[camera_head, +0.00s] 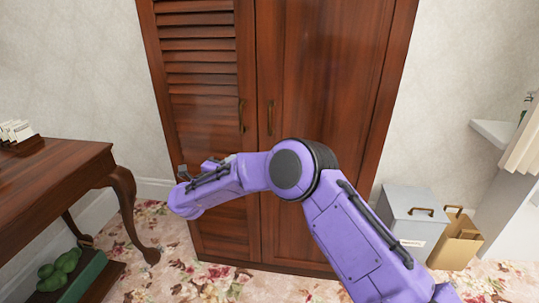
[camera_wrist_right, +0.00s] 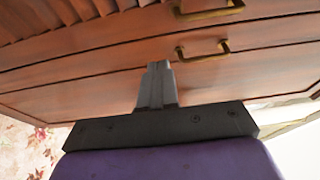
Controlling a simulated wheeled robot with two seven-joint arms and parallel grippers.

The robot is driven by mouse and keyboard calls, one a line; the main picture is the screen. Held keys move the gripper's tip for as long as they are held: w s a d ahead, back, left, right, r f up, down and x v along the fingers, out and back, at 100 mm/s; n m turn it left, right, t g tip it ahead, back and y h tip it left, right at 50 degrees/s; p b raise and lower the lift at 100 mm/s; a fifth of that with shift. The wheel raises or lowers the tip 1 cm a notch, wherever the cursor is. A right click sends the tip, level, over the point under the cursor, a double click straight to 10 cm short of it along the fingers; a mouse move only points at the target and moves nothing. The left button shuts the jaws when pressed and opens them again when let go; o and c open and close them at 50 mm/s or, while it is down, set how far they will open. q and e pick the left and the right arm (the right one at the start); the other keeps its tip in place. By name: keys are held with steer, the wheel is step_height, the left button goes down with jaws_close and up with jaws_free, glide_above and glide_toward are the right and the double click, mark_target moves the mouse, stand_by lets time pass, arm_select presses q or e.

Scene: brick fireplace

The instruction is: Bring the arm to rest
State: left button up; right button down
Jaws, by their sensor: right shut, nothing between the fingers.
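My purple right arm comes in from the lower right of the head view and bends to the left in front of the wooden cabinet (camera_head: 320,110). My right gripper (camera_head: 182,172) is at the far left end of the arm, small and partly hidden by the wrist. In the right wrist view the right gripper (camera_wrist_right: 158,68) has its two grey fingers together with nothing between them. The cabinet's brown doors and brass handles (camera_wrist_right: 203,50) show beyond the fingertips; I cannot tell the exact gap. My left gripper is in neither view.
A wooden desk (camera_head: 60,175) with curved legs stands at the left, with a green box (camera_head: 75,278) below. A grey bin (camera_head: 410,222) and a tan paper bag (camera_head: 457,243) stand right of the cabinet. Flowered carpet (camera_head: 150,275) lies between desk and cabinet.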

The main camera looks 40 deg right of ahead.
steer(key=a, duration=0.4)
steer(key=s+a+f+n+t+y+p, duration=0.1)
steer(key=s+a+f+n+t+y, duration=0.2)
steer(key=f+n, duration=0.4)
steer(key=s+a+f+n+t+y+p, duration=0.1)
steer(key=a+f+n+t+y, duration=0.1)
steer(key=f+n+y, duration=0.4)
steer(key=s+d+f+n+g+y+p, duration=0.1)
steer(key=s+f+n+g+y+p, duration=0.1)
steer(key=s+f+n, duration=0.65)
steer(key=s+d+f+g+p, duration=0.1)
steer(key=s+d+g, duration=0.1)
steer(key=s, duration=0.9)
steer(key=s+d+f+n+g+y+p, duration=0.1)
steer(key=s+d+f+g+p, duration=0.1)
steer(key=s, duration=0.9)
steer(key=s+d+f+n+g+p, duration=0.1)
steer(key=s+d+g+p, duration=0.1)
steer(key=s, duration=0.9)
steer(key=shift+s+d+f+g, duration=0.2)
steer(key=shift+d+f+g, duration=0.35)
steer(key=shift+g, duration=0.55)
steer(key=shift+d+r, duration=0.1)
steer(key=shift+r, duration=0.05)
